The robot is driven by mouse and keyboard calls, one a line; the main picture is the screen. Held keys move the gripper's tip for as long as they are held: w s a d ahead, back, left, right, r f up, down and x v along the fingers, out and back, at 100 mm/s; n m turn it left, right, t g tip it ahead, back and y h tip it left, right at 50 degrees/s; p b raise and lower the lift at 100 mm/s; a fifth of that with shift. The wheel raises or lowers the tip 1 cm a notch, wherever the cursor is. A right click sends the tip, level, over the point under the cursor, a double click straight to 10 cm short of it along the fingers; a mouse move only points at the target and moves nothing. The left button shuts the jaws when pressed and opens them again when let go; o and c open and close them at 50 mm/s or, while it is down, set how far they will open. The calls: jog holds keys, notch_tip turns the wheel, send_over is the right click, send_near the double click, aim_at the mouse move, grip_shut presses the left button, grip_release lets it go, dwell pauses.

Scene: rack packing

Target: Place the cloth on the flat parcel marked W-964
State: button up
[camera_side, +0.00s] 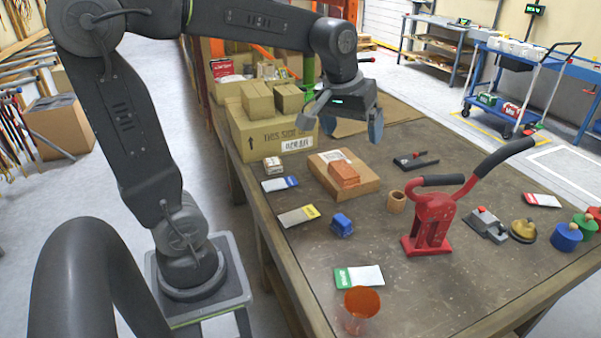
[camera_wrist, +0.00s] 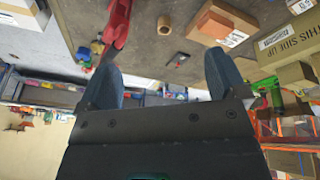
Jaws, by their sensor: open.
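An orange folded block, which looks like the cloth (camera_side: 343,173), lies on top of a flat brown parcel (camera_side: 367,186) near the middle of the table. In the wrist view the cloth (camera_wrist: 236,38) and the flat parcel (camera_wrist: 209,27) show at the upper right. The parcel has a pale label, but its marking is too small to read. My gripper (camera_side: 341,122) is open and empty, raised above the table behind the parcel. In the wrist view my gripper (camera_wrist: 161,66) has its two blue-grey fingers spread wide with nothing between them.
Cardboard boxes (camera_side: 268,138) are stacked left of my gripper. Cards, a blue block (camera_side: 342,225) and an orange beaker (camera_side: 360,308) are nearer the camera.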

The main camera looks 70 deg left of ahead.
jog(key=s+d+f+m+t, duration=0.1)
jog(key=s+d+m, duration=0.2)
jog(key=s, duration=0.3)
jog(key=s+d+f+m+t, duration=0.1)
jog(key=s+d+m, duration=0.2)
jog(key=s, duration=0.4)
jog(key=shift+s+d+f+m+h, duration=0.3)
jog(key=shift+d+f+h, duration=0.1)
jog(key=shift+d, duration=0.25)
